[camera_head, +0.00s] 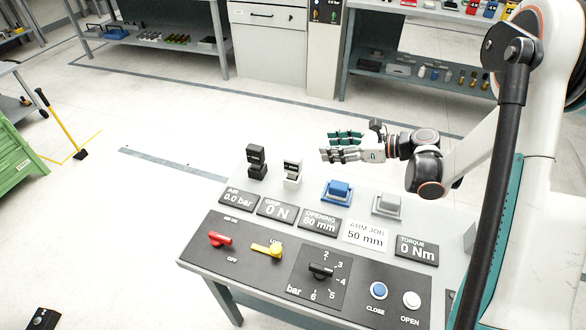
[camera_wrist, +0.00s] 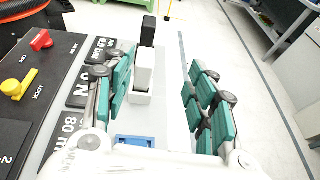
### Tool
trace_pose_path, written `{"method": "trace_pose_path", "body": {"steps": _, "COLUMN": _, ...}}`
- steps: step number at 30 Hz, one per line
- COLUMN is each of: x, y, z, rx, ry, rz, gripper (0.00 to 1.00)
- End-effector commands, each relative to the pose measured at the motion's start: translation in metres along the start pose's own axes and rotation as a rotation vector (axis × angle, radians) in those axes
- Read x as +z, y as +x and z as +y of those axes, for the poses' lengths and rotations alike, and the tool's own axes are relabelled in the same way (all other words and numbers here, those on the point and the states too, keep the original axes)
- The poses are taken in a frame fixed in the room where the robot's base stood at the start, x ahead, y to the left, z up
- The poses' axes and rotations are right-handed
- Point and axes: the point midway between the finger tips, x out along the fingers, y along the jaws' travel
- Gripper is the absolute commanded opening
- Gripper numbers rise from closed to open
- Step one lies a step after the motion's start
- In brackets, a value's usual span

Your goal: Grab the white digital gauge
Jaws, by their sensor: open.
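The white digital gauge (camera_head: 292,171) stands upright on the grey tabletop, just right of a similar black gauge (camera_head: 256,161). In the wrist view the white gauge (camera_wrist: 143,72) shows between the fingers, nearer the left finger, with the black gauge (camera_wrist: 148,32) behind it. My gripper (camera_head: 328,148) is open and empty, its teal-padded fingers pointing left in the head view, a short gap to the right of the white gauge. The gripper also shows in the wrist view (camera_wrist: 163,78). The white gauge's dark label is too small to read.
A blue block on a stand (camera_head: 338,192) and a grey one (camera_head: 387,205) sit below the gripper in the picture. Display plates (camera_head: 289,213) and a black control panel (camera_head: 262,264) with knobs and buttons fill the table's front. Open floor lies beyond the table.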

Motion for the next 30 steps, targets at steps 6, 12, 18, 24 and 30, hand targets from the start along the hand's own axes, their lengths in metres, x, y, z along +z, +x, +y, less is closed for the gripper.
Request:
{"method": "trace_pose_path", "body": {"steps": 6, "x": -0.033, "y": 0.009, "z": 0.010, "rx": 0.061, "ry": -0.047, "rz": 0.058, "gripper": 0.52}}
{"method": "trace_pose_path", "body": {"steps": 12, "x": -0.037, "y": 0.044, "z": 0.013, "rx": 0.063, "ry": -0.049, "rz": 0.060, "gripper": 0.52}}
{"method": "trace_pose_path", "body": {"steps": 18, "x": -0.038, "y": 0.077, "z": 0.014, "rx": 0.061, "ry": -0.048, "rz": 0.059, "gripper": 0.52}}
{"method": "trace_pose_path", "body": {"steps": 24, "x": -0.037, "y": 0.089, "z": 0.015, "rx": 0.060, "ry": -0.046, "rz": 0.058, "gripper": 0.52}}
{"method": "trace_pose_path", "body": {"steps": 30, "x": -0.040, "y": 0.105, "z": 0.017, "rx": 0.061, "ry": -0.046, "rz": 0.058, "gripper": 0.52}}
